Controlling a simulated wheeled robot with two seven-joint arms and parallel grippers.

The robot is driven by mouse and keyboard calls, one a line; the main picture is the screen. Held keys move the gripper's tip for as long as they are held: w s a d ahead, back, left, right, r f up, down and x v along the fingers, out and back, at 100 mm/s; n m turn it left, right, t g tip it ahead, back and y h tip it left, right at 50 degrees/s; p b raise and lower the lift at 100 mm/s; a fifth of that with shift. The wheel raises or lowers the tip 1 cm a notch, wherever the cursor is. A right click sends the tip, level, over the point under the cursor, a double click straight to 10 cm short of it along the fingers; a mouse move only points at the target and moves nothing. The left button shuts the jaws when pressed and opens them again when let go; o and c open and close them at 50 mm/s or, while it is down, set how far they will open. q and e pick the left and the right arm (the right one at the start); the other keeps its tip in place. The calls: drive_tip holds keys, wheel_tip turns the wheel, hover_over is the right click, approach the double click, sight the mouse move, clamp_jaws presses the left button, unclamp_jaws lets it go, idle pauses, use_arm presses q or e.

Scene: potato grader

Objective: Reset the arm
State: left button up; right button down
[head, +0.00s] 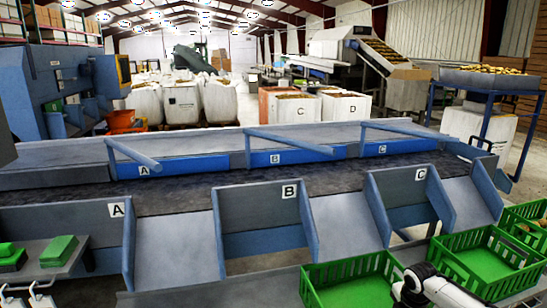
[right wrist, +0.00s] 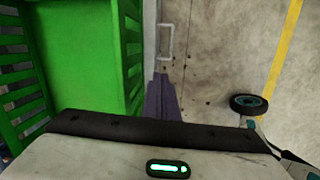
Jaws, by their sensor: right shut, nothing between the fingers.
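My right arm (head: 430,287) reaches in at the bottom right of the head view, over the green crates. In the right wrist view my right gripper (right wrist: 161,80) is shut and empty, with its narrow dark fingers beside a green crate (right wrist: 128,60) and above the concrete floor. Small pale parts at the bottom left corner of the head view may belong to my left gripper (head: 40,288). They are cut off and too small to show whether it is open or shut.
Green crates (head: 350,268) stand along the lower right. Grader chutes marked A, B (head: 265,204) and C cross the middle, below a dark belt (head: 190,188). A grey shelf (head: 88,243) with green boxes is at the lower left. A wheel (right wrist: 248,104) stands on open floor.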

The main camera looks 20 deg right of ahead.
drive_tip(key=s+a+f+m+t+y, duration=0.15)
drive_tip(key=a+f, duration=0.25)
drive_tip(key=a, duration=0.4)
drive_tip(key=s+a+f+m+t, duration=0.1)
drive_tip(key=s+a+f, duration=0.15)
drive_tip(key=a, duration=0.45)
drive_tip(key=s+a+f+m+t, duration=0.1)
drive_tip(key=s+a+f, duration=0.1)
drive_tip(key=a+f, duration=0.45)
drive_tip(key=s+a+r+m+t+y, duration=0.1)
drive_tip(key=s+a+r+m+t, duration=0.1)
drive_tip(key=a, duration=0.7)
drive_tip(key=s+a+r+m+t+y+b, duration=0.1)
drive_tip(key=s+a+r+m+t, duration=0.1)
drive_tip(key=s+a+r+m, duration=0.2)
drive_tip(key=a+r+m, duration=0.2)
drive_tip(key=a+r, duration=0.2)
drive_tip(key=a, duration=0.1)
drive_tip(key=shift+a+r+m+t, duration=0.2)
drive_tip(key=shift+a+m+t, duration=0.05)
drive_tip(key=shift+m+t, duration=0.1)
